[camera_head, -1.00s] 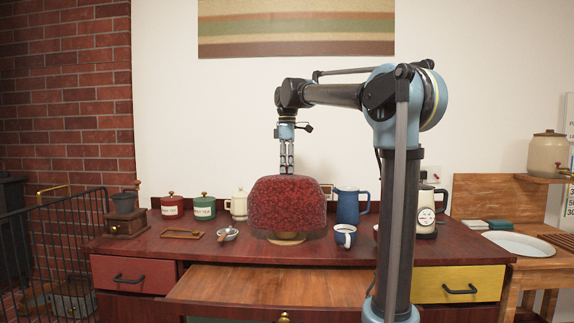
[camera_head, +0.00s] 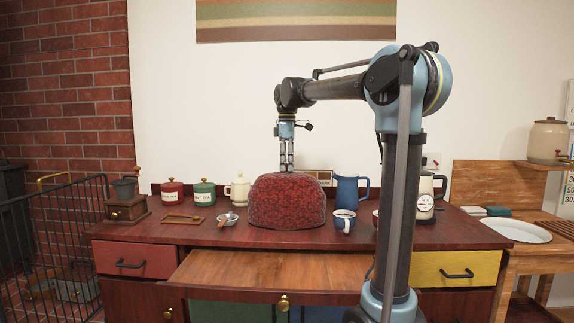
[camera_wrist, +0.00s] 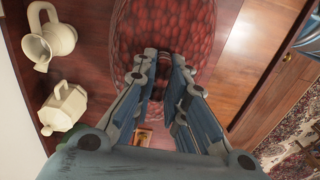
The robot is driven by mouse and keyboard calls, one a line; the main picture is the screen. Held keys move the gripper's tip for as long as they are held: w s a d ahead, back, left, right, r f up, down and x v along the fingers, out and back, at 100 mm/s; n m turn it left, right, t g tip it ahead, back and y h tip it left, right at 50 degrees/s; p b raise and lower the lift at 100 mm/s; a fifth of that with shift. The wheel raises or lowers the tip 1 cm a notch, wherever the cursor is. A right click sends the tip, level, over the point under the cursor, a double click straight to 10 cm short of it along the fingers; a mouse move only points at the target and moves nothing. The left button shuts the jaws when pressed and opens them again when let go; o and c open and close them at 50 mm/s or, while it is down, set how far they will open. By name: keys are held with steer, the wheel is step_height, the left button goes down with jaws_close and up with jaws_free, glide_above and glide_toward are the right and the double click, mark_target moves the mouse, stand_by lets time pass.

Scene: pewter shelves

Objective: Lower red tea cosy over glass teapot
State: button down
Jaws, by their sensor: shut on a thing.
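The red tea cosy (camera_head: 287,203) is a domed, patterned cover standing upright on the dark red counter (camera_head: 340,238). Its lower edge appears at or very near the counter top. My gripper (camera_head: 287,168) is above it, pointing down, shut on the top of the cosy. In the wrist view the cosy (camera_wrist: 150,30) spreads out beyond my gripper's fingers (camera_wrist: 165,85). The glass teapot is not visible; the cosy hides whatever is under it.
A blue jug (camera_head: 347,193) and a blue mug (camera_head: 344,220) stand close on the right. A small bowl (camera_head: 228,219), a cream pot (camera_head: 238,190), a green tin (camera_head: 204,194) and a red tin (camera_head: 172,193) stand on the left.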

steer(key=c, duration=1.5)
jaws_free()
steer(key=shift+c, duration=0.2)
step_height(320, 180, up, 12)
steer(key=shift+w, duration=0.15)
